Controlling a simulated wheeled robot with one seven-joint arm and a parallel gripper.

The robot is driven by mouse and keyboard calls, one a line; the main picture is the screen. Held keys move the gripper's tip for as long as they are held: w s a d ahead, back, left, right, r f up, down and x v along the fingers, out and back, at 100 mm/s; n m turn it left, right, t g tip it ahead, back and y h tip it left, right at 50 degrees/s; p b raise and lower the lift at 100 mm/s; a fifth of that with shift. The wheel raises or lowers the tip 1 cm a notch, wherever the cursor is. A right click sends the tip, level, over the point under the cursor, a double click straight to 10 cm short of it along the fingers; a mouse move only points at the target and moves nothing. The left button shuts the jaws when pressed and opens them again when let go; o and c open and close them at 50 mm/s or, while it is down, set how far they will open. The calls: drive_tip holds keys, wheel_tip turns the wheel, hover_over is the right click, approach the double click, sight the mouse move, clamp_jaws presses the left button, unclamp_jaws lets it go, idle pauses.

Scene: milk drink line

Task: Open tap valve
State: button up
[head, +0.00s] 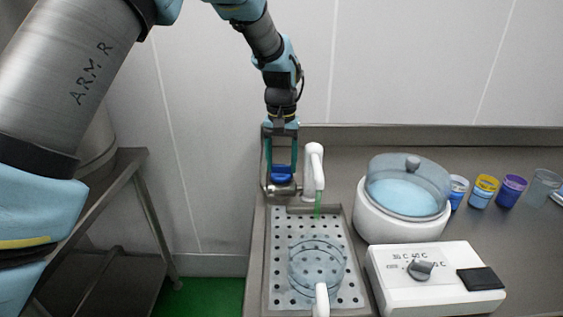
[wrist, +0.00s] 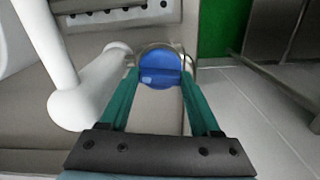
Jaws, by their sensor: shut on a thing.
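The tap has a blue valve handle (head: 282,174) beside a white curved spout (head: 314,165). A thin green piece or stream shows below the spout mouth; I cannot tell which. My gripper (head: 281,186) points down from above, with its two green fingers on either side of the blue handle, and is shut on it. In the wrist view, the handle (wrist: 160,70) sits between the fingertips (wrist: 160,76), its round blue face towards the camera. The white spout (wrist: 85,100) stands close to the left finger. The handle's turn angle is hard to read.
A clear glass jug (head: 316,268) with a white handle stands on the perforated drip tray (head: 283,293) below the spout. To the right are a lidded white pot (head: 404,222), a control box with a knob (head: 435,282) and several cups (head: 483,192).

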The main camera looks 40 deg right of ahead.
sight(281, 165)
drive_tip(key=o, duration=1.4)
wheel_tip(281, 165, up, 11)
drive_tip(key=shift+f+b, duration=0.1)
drive_tip(key=shift+b, duration=1.1)
drive_tip(key=shift+a, duration=0.1)
drive_tip(key=w+a+f+n, duration=0.2)
drive_tip(key=w+a, duration=0.4)
drive_tip(key=a, duration=0.6)
drive_tip(key=w+a+f+n, duration=0.2)
drive_tip(key=w+a, duration=0.4)
drive_tip(key=a, duration=0.7)
drive_tip(key=s+a+f+n, duration=0.1)
drive_tip(key=s+a+f, duration=0.1)
drive_tip(key=a, duration=0.6)
drive_tip(key=s+a+f+n+t, duration=0.1)
drive_tip(key=s+a+f+n, duration=0.1)
drive_tip(key=a, duration=0.5)
drive_tip(key=s+a+f+n, duration=0.1)
drive_tip(key=s+a, duration=0.3)
drive_tip(key=a, duration=0.4)
drive_tip(key=shift+s+a+f+n+t, duration=0.25)
drive_tip(key=shift+a+f+n+t, duration=0.05)
drive_tip(key=shift+f, duration=0.1)
